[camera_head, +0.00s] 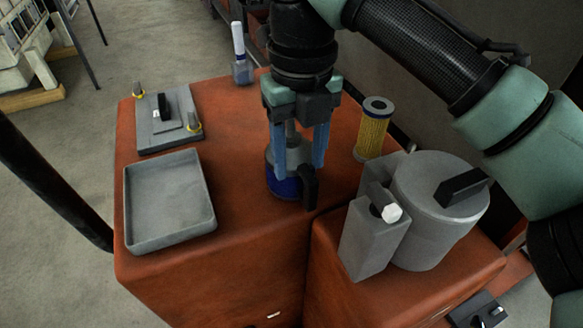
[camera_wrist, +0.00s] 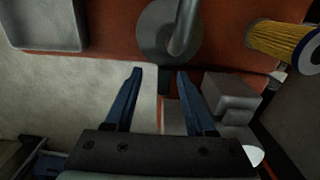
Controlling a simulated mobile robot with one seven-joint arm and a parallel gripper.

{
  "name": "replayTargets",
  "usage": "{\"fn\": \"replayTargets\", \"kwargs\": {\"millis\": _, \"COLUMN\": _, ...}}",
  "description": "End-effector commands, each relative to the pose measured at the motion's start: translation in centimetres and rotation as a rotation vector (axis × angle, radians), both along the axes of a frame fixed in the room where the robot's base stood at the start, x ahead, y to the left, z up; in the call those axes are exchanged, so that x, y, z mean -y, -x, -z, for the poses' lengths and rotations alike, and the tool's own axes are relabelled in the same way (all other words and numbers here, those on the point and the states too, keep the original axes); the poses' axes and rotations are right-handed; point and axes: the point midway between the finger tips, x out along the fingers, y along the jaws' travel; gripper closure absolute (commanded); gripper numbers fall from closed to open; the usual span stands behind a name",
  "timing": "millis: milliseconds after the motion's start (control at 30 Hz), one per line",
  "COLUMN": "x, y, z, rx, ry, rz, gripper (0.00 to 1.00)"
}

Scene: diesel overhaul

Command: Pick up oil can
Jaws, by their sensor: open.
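The oil can (camera_head: 284,187) stands upright on the orange-brown cabinet top, with a grey upper body, a blue lower band and a dark handle or spout on its right side. My gripper (camera_head: 299,160) points down over it with its blue fingers apart, and partly hides it in the head view. In the wrist view the can shows as a round grey top (camera_wrist: 157,38) with a grey curved bar across it, beyond the fingertips of my gripper (camera_wrist: 160,74). Nothing is held between the fingers. Whether a finger touches the can cannot be told.
An empty grey tray (camera_head: 135,240) and a grey plate (camera_head: 157,140) with a black handle lie at left. A yellow filter (camera_head: 372,130) stands right of the can. A grey cylinder (camera_head: 425,225) and block (camera_head: 362,240) stand front right. A small bottle (camera_head: 242,70) stands behind.

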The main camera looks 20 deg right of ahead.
Motion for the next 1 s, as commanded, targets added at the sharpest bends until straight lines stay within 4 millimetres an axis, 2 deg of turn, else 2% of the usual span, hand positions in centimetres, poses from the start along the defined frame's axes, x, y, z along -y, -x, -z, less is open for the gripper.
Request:
{"fn": "replayTargets", "kwargs": {"millis": 33, "x": 0.0, "y": 0.0, "z": 0.7, "rx": -0.001, "ry": 0.000, "rz": 0.000, "gripper": 0.45}}
{"fn": "replayTargets", "kwargs": {"millis": 167, "x": 0.0, "y": 0.0, "z": 1.3, "rx": 0.001, "ry": -0.001, "rz": 0.001, "gripper": 0.45}}
{"fn": "replayTargets", "kwargs": {"millis": 500, "x": 0.8, "y": -0.1, "z": 5.9, "rx": 0.001, "ry": 0.001, "rz": 0.001, "gripper": 0.45}}
{"fn": "replayTargets", "kwargs": {"millis": 800, "x": 0.7, "y": -0.1, "z": 6.2, "rx": 0.003, "ry": 0.001, "rz": 0.001, "gripper": 0.45}}
{"fn": "replayTargets", "kwargs": {"millis": 867, "x": 0.7, "y": -0.1, "z": 6.1, "rx": 0.003, "ry": 0.001, "rz": 0.001, "gripper": 0.54}}
{"fn": "replayTargets", "kwargs": {"millis": 1000, "x": 0.7, "y": -0.1, "z": 6.1, "rx": 0.003, "ry": 0.001, "rz": 0.001, "gripper": 0.79}}
